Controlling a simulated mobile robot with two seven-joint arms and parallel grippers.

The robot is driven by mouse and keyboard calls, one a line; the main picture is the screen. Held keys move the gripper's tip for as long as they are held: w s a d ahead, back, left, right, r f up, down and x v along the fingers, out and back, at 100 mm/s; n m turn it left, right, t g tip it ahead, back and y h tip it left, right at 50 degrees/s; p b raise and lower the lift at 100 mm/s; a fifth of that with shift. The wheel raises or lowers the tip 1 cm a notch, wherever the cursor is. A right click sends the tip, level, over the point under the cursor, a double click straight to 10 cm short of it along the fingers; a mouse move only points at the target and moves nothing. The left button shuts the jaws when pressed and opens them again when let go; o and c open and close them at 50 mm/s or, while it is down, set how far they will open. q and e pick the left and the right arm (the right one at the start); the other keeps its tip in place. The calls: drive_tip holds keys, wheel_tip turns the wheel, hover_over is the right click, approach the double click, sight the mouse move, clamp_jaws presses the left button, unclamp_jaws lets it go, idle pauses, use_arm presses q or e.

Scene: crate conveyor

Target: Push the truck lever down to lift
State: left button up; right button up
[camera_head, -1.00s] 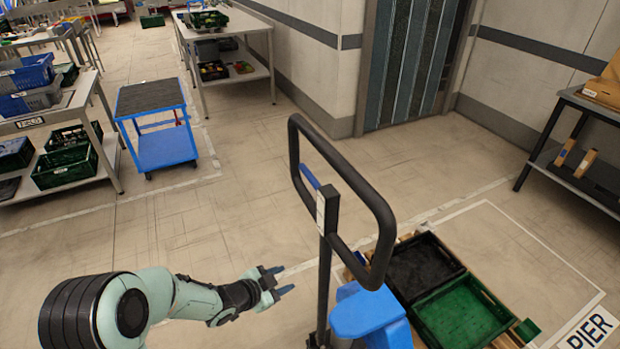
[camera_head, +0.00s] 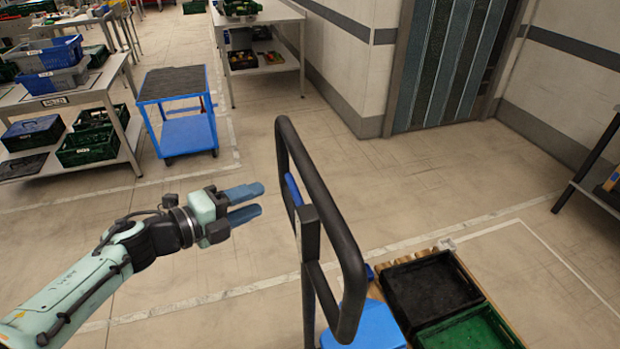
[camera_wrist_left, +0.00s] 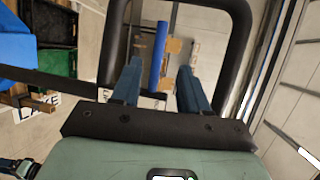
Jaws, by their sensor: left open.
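The truck's black handle loop (camera_head: 346,258) stands upright in the middle of the head view. A blue lever (camera_head: 293,190) sits inside the loop on the black post. In the left wrist view the lever (camera_wrist_left: 158,55) shows as a blue bar ahead, lined up between the two fingers. My left gripper (camera_head: 246,203) is open and empty, left of the handle at about lever height, its blue fingers pointing at the loop with a gap. It also shows in the left wrist view (camera_wrist_left: 159,85). My right gripper is not in view.
The truck's blue body (camera_head: 368,328) is below the handle. A black crate (camera_head: 480,290) and a green crate (camera_head: 510,340) lie on a wooden pallet to its right. A blue cart (camera_head: 190,137) and shelving are farther back. Floor left of the handle is clear.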

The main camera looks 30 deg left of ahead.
sight(296, 193)
use_arm(q)
drive_tip(key=b+x, duration=0.1)
drive_tip(key=x, duration=1.1)
drive_tip(key=shift+b, duration=0.3)
drive_tip(key=shift+f, duration=0.1)
clamp_jaws()
